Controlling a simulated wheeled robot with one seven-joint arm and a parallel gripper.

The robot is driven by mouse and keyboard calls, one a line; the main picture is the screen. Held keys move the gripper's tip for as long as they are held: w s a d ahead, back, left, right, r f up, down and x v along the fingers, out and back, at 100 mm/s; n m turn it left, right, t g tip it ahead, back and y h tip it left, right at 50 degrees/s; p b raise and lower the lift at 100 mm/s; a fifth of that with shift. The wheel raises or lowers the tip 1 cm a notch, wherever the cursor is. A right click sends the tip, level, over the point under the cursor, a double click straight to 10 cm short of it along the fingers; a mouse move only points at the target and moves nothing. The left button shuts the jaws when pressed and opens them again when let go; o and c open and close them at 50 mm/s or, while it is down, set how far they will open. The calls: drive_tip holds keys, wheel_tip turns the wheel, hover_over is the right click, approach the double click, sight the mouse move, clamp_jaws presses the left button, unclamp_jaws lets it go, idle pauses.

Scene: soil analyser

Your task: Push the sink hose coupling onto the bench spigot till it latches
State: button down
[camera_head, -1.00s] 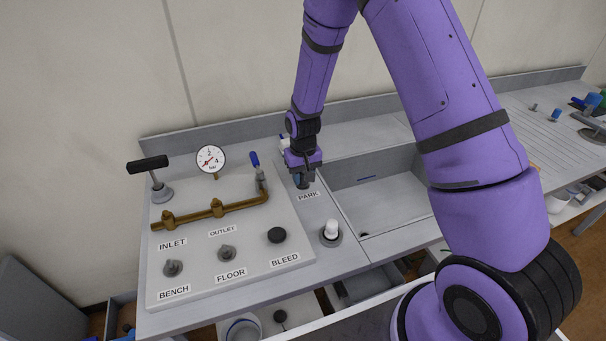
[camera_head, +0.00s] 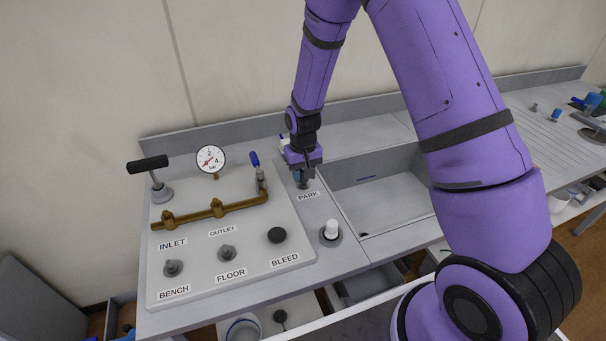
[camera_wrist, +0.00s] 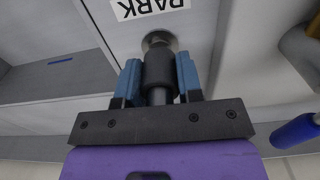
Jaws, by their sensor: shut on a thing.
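My gripper (camera_head: 303,178) points down at the spot labelled PARK, left of the sink. In the wrist view, its two blue fingers (camera_wrist: 158,78) are shut on a dark cylindrical coupling (camera_wrist: 159,68). A short grey park post (camera_wrist: 157,41) shows right at the coupling's end; I cannot tell whether they still touch. In the head view my fingers mostly hide the coupling. The bench spigot (camera_head: 173,268) is a bare grey stub above the BENCH label, at the front left of the pale panel.
A similar floor spigot (camera_head: 227,253) and a black bleed knob (camera_head: 277,235) stand to its right. A brass pipe (camera_head: 212,211) with a blue-handled valve (camera_head: 257,170), a gauge (camera_head: 211,158) and a black-handled lever (camera_head: 150,166) lie behind. A white-capped fitting (camera_head: 331,230) stands by the sink (camera_head: 385,205).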

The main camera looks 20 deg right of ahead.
drive_tip(key=shift+r, duration=0.75)
idle(0.5)
drive_tip(key=shift+r, duration=2.45)
idle(0.5)
